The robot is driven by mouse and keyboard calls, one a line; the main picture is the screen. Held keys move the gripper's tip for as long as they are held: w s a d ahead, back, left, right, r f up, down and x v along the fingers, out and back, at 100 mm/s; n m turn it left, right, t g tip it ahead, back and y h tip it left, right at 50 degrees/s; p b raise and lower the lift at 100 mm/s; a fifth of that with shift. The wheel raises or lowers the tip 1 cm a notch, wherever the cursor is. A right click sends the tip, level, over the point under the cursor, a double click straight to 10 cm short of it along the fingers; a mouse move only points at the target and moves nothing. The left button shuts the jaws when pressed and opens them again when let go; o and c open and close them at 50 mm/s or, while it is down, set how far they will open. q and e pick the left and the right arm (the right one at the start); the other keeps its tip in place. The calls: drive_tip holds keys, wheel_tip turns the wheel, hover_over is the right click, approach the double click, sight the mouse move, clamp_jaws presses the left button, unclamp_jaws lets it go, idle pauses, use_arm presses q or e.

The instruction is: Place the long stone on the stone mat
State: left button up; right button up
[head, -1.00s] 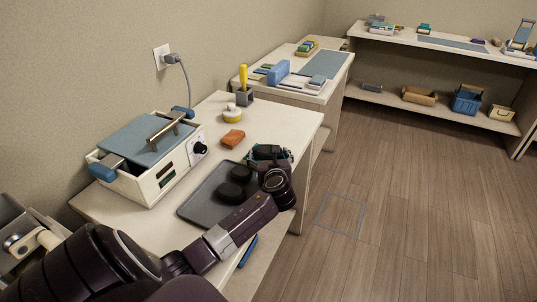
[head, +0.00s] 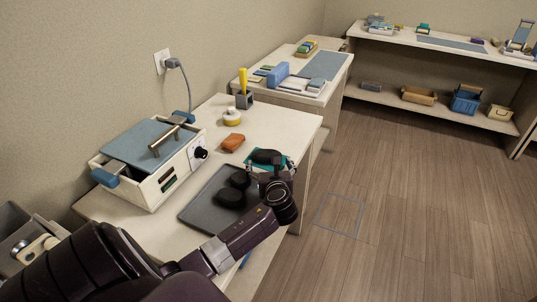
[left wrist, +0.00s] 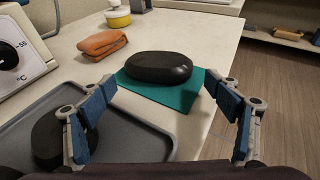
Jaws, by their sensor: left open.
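The long stone (head: 264,156), a smooth black oval, lies flat on the teal stone mat (head: 290,163) at the right edge of the near table. In the left wrist view the long stone (left wrist: 158,67) rests on the mat (left wrist: 172,97), with mat showing in front and at the right. My left gripper (head: 272,177) is open and empty on the near side of the stone. In the left wrist view its blue-padded fingers (left wrist: 160,86) stand apart, with the stone beyond them and clear of both. My right gripper is not in view.
A grey tray (head: 198,211) with two black stones (head: 240,178) lies left of my gripper. A folded orange-brown cloth (head: 232,142), a yellow-and-white jar (head: 232,116) and the wax warmer (head: 165,188) stand on the same table. The table's right edge is close to the mat.

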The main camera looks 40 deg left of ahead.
use_arm(q)
drive_tip(key=p+v, duration=0.1)
drive_tip(key=v, duration=0.1)
drive_tip(key=p+v, duration=0.2)
drive_tip(key=v, duration=0.1)
drive_tip(key=p+v, duration=0.2)
drive_tip(key=shift+s+d+r, duration=0.15)
drive_tip(key=shift+d+r, duration=0.05)
drive_tip(key=shift+r, duration=0.3)
drive_tip(key=shift+s+d+r+p, duration=0.1)
drive_tip(key=shift+s+d+p, duration=0.2)
drive_tip(key=shift+d+p, duration=0.05)
